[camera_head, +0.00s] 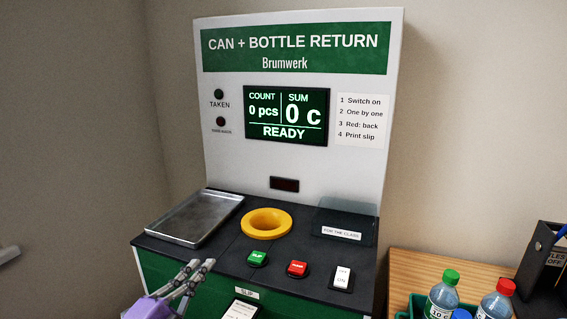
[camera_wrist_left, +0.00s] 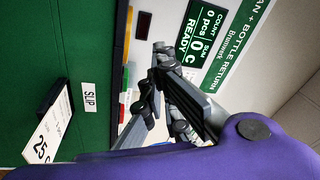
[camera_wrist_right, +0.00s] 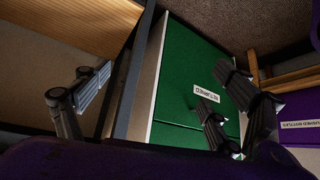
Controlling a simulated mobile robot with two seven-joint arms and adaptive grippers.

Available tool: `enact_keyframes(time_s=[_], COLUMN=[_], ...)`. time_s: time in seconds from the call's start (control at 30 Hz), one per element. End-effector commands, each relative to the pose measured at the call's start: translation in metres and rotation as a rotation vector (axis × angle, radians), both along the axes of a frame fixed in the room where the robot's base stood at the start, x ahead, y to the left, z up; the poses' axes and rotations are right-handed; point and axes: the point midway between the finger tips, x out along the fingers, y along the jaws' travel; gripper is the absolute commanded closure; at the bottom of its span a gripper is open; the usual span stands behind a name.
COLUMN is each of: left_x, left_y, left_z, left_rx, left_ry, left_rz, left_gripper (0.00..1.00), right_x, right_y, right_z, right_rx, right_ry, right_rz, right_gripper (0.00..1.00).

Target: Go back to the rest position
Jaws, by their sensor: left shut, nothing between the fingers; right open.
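My left gripper (camera_head: 201,268) is in front of the lower left of the return machine (camera_head: 300,181), with its fingers together and nothing between them. It also shows in the left wrist view (camera_wrist_left: 160,68), pointing toward the machine. My right gripper (camera_wrist_right: 160,92) is open and empty in the right wrist view, with a green cabinet front beyond it; it is out of the head view. The machine's screen (camera_head: 286,115) reads 0 pcs, 0 c and READY. A white slip (camera_wrist_left: 50,135) marked 25 shows at the slot below the SLIP label (camera_wrist_left: 89,96).
The machine's top holds a metal tray (camera_head: 194,218), a yellow ring (camera_head: 266,223), green (camera_head: 257,258) and red (camera_head: 297,268) buttons and a white switch (camera_head: 342,277). A wooden table (camera_head: 420,266) at right bears a green crate (camera_head: 411,306) with bottles (camera_head: 443,295) and a black holder (camera_head: 543,262).

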Motion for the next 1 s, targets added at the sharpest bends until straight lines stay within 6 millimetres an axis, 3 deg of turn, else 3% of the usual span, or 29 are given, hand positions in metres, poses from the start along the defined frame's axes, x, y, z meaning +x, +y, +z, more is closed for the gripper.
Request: enact_keyframes(time_s=[0.1,0.27,0.4,0.5,0.6,0.7,0.83,1.0], left_x=[-0.029,-0.095,-0.174,-0.237,-0.295,-0.339,-0.37,-0.379], left_y=[0.026,0.043,0.041,0.032,0.022,0.018,0.019,0.021], left_z=[-0.081,-0.183,-0.255,-0.292,-0.312,-0.323,-0.329,-0.333], left_rx=[-0.209,-0.446,-0.63,-0.747,-0.842,-0.885,-0.903,-0.897], left_ry=[0.276,0.598,0.84,0.98,1.067,1.115,1.148,1.159], left_rz=[0.121,0.275,0.403,0.487,0.56,0.62,0.664,0.675], left_gripper=[1.0,1.0,1.0,1.0,1.0,1.0,1.0,1.0], right_x=[0.007,0.015,0.023,0.03,0.039,0.045,0.047,0.041], right_y=[0.003,0.006,0.005,0.004,0.003,0.003,0.002,0.002], right_z=[0.015,0.03,0.043,0.053,0.065,0.075,0.08,0.078], right_rx=[0.005,0.01,0.008,0.005,0.004,0.003,0.003,0.004], right_ry=[-0.018,-0.037,-0.055,-0.071,-0.093,-0.11,-0.118,-0.109], right_rz=[0.002,0.007,0.01,0.013,0.014,0.014,0.013,0.01], right_gripper=[0.13,0.13,0.13,0.13,0.13,0.13,0.13,0.13])
